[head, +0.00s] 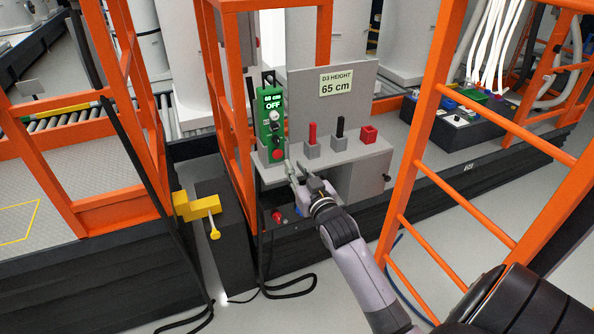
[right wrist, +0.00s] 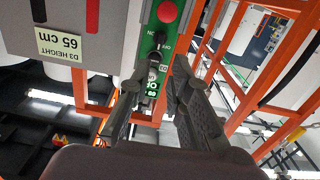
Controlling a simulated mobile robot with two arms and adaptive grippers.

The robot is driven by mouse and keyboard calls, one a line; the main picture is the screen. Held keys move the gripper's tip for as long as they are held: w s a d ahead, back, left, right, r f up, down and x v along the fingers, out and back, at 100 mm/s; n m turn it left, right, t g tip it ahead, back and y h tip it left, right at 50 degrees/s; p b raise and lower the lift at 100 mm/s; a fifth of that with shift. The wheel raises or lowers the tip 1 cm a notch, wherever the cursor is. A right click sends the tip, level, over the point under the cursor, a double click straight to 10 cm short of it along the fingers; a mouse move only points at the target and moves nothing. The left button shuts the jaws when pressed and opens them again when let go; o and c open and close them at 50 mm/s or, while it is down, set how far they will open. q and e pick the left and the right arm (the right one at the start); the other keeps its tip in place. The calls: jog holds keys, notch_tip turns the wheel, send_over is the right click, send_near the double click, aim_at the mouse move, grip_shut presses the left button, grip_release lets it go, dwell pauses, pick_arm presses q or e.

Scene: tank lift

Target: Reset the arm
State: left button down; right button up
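My right gripper (head: 300,174) is in front of the grey panel's shelf, just below the green control box (head: 271,125). Its two fingers are apart with nothing between them; they also show in the right wrist view (right wrist: 157,75). In the right wrist view the red button (right wrist: 167,12) appears at the top, upside down, beyond the fingertips. My left gripper is not in view.
A sign reading "D3 HEIGHT 65 cm" (head: 337,84) is on the grey panel. Red and black upright handles (head: 340,127) and a red block (head: 369,134) stand on the shelf. Orange frames (head: 408,140) rise on both sides. A yellow latch (head: 196,207) is at lower left.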

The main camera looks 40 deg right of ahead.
jog(key=shift+s, duration=0.1)
dwell(0.5)
jog(key=s+a+f+n+g+y, duration=0.1)
jog(key=s+a+f+g, duration=0.25)
jog(key=f, duration=0.95)
jog(key=s+a+f+g+y, duration=0.15)
jog(key=s+f, duration=0.35)
jog(key=f, duration=0.7)
jog(key=s+a+f+n+g+y, duration=0.1)
jog(key=s+a+f+g, duration=0.25)
jog(key=f, duration=0.95)
jog(key=s+a+f+n+g, duration=0.1)
jog(key=s+a+f+g, duration=0.15)
jog(key=s+f, duration=0.65)
jog(key=s+a+f+n+g, duration=0.1)
jog(key=s+a+f+g, duration=0.15)
jog(key=s+f, duration=0.55)
jog(key=s+a+f+g, duration=0.1)
jog(key=s+f, duration=0.1)
jog(key=s, duration=0.8)
jog(key=s+a+f+n+g, duration=0.1)
jog(key=s+a+g, duration=0.1)
jog(key=s, duration=0.8)
jog(key=shift+s+f+y, duration=0.35)
jog(key=shift+y, duration=0.1)
